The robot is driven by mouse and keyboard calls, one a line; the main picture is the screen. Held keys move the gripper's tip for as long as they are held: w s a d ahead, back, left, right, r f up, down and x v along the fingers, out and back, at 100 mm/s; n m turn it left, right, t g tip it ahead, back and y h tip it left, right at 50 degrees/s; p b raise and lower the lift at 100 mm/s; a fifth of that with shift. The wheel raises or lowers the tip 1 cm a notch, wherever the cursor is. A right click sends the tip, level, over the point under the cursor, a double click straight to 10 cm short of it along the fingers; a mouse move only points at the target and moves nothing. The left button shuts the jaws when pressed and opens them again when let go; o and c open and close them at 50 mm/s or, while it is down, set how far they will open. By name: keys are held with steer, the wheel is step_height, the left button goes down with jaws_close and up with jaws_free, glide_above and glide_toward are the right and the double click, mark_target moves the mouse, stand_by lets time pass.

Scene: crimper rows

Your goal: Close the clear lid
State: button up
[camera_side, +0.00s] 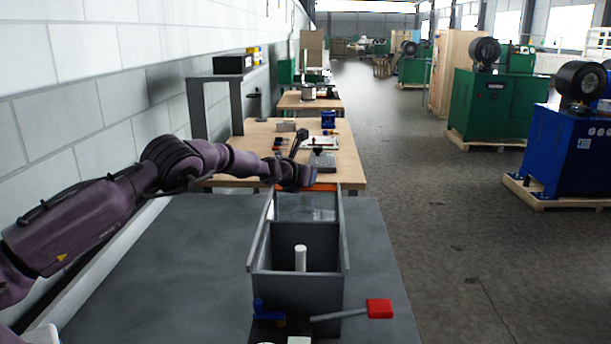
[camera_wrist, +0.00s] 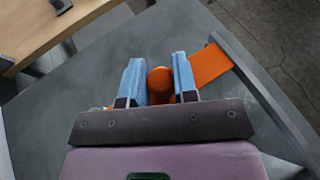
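The grey open-topped box (camera_side: 297,290) stands on the dark bench, with a white cylinder (camera_side: 300,257) upright inside its near part. The clear lid (camera_side: 306,208) lies at the far end between the box's side rails, leaving the near part uncovered. An orange bar (camera_side: 322,187) crosses the lid's far edge; it also shows in the wrist view (camera_wrist: 209,66). My gripper (camera_side: 307,176) is at this bar. In the wrist view its two blue fingers (camera_wrist: 158,62) stand either side of an orange knob (camera_wrist: 159,84), which fills the gap and appears gripped. Exact contact is hard to see.
A red-ended lever (camera_side: 379,309) and a blue piece (camera_side: 262,310) sit at the box's near end. A wooden table (camera_side: 348,170) with tools stands beyond the bench. The bench left of the box (camera_side: 170,265) is clear.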

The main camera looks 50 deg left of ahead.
jaws_close()
steer(key=shift+d, duration=0.1)
steer(key=s+d, duration=1.2)
steer(key=shift+s+d, duration=0.25)
steer(key=shift+s, duration=0.1)
steer(key=shift+d, duration=0.1)
steer(key=o, duration=0.6)
jaws_free()
steer(key=shift+c, duration=0.2)
steer(key=v, duration=1.3)
steer(key=shift+f, duration=0.1)
